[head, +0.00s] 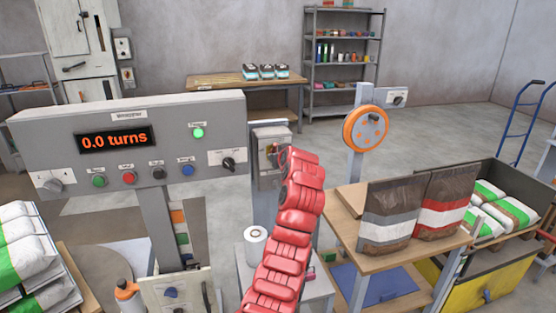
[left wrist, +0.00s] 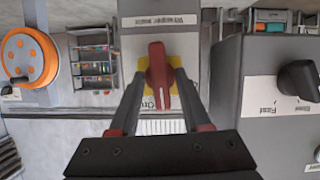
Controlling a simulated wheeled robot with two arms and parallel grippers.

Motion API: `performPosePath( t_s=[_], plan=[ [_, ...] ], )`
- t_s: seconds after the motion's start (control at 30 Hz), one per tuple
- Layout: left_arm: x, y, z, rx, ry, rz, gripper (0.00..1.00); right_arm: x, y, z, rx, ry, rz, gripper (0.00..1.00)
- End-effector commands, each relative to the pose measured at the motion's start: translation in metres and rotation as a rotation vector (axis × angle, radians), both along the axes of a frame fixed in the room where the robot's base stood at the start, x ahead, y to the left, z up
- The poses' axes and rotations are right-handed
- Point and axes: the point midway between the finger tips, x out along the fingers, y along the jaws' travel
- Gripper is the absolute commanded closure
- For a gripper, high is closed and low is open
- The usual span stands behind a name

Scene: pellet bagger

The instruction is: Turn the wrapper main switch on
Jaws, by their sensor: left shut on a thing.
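The wrapper main switch is a red rotary handle (left wrist: 156,62) on a yellow plate, on a grey box labelled "Wrapper main" (left wrist: 160,20) in the left wrist view. The handle lies along the picture's vertical, with a white mark towards its lower end. My left gripper (left wrist: 160,74) has a finger on each side of the handle and is shut on it. In the head view the switch box (head: 272,132) stands right of the control panel; my red arm reaches up to it and hides much of the gripper and handle. My right gripper is in neither view.
The wrapper control panel (head: 60,120) reads "0.0 turns" and has a lit green lamp (head: 198,133). A selector knob (left wrist: 298,78) sits close beside the gripper. A post with an orange wheel (head: 365,129) and a table with filled bags (head: 390,215) stand to the right.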

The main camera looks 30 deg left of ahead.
Motion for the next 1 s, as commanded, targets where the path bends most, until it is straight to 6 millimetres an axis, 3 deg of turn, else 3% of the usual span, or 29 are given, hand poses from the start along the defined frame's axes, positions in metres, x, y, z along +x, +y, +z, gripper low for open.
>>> performPosePath(
  t_s=[0.67,0.7,0.73,1.0],
  plan=[
    [0.0001,-0.0001,-0.0019,0.040,0.055,0.001,1.00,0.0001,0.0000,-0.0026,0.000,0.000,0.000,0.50],
    [0.0000,0.0000,-0.0021,0.040,0.055,0.001,0.49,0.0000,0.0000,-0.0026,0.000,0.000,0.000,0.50],
    [0.0001,-0.0001,-0.0021,0.040,0.055,0.001,0.45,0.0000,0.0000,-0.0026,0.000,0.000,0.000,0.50],
    [-0.0002,-0.0007,-0.0008,0.041,0.052,0.001,0.45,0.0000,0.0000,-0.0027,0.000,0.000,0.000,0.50]
  ],
)
